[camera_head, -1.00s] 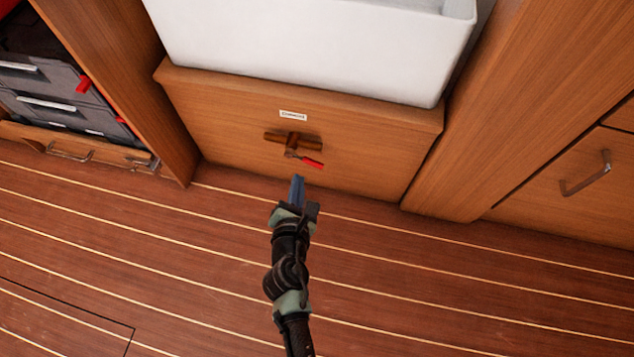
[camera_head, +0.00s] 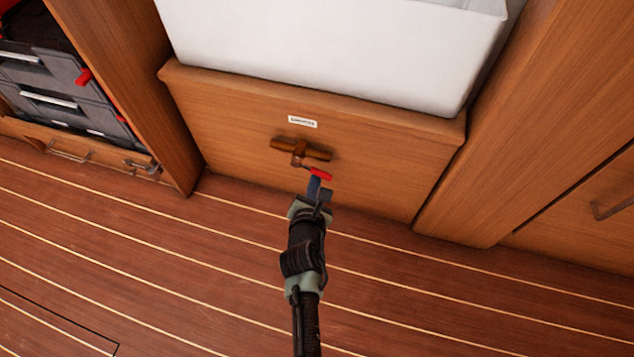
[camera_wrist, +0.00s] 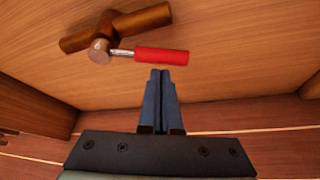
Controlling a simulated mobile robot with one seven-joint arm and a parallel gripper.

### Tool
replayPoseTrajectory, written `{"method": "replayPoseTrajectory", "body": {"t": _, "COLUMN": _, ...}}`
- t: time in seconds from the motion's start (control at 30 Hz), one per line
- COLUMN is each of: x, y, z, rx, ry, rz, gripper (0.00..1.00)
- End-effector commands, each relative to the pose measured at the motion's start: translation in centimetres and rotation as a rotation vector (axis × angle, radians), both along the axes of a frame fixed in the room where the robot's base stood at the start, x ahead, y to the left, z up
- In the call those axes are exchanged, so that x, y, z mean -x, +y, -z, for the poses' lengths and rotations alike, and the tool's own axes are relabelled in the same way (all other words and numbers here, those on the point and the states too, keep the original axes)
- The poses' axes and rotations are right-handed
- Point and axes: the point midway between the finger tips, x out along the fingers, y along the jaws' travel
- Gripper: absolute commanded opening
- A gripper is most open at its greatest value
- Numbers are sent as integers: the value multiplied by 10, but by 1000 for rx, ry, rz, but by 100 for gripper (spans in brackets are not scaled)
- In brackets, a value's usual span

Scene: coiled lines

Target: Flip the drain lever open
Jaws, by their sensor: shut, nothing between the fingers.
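The drain lever has a red grip (camera_head: 321,174) and sits on a brown pipe fitting (camera_head: 300,149) on the front of the wooden cabinet. In the wrist view the red lever (camera_wrist: 162,56) points right from the round valve body (camera_wrist: 100,50), with a short metal shank between. My gripper (camera_head: 314,187) is shut and empty, just below the red grip. In the wrist view its blue fingers (camera_wrist: 160,75) are together, with the tips close under the middle of the grip. I cannot tell whether they touch it.
A white basin (camera_head: 330,50) stands on the cabinet (camera_head: 380,170), which bears a small label (camera_head: 302,121). Grey drawer boxes (camera_head: 50,80) are at the left. A drawer handle (camera_head: 612,207) is at the right. The plank floor (camera_head: 180,260) is clear.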

Motion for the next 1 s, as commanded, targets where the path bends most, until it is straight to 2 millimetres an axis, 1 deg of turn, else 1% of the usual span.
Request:
{"method": "replayPoseTrajectory", "body": {"t": 0.03, "x": 2, "y": -2, "z": -6, "rx": 0, "ry": -2, "rz": 1, "gripper": 0}}
{"method": "replayPoseTrajectory", "body": {"t": 0.23, "x": 5, "y": -5, "z": -15, "rx": -1, "ry": -1, "rz": 1, "gripper": 0}}
{"method": "replayPoseTrajectory", "body": {"t": 0.67, "x": 6, "y": -5, "z": -17, "rx": 5, "ry": 3, "rz": 0, "gripper": 0}}
{"method": "replayPoseTrajectory", "body": {"t": 0.83, "x": 7, "y": -7, "z": -26, "rx": 74, "ry": 27, "rz": -1, "gripper": 0}}
{"method": "replayPoseTrajectory", "body": {"t": 1.0, "x": 7, "y": -10, "z": -35, "rx": 202, "ry": 67, "rz": -1, "gripper": 0}}
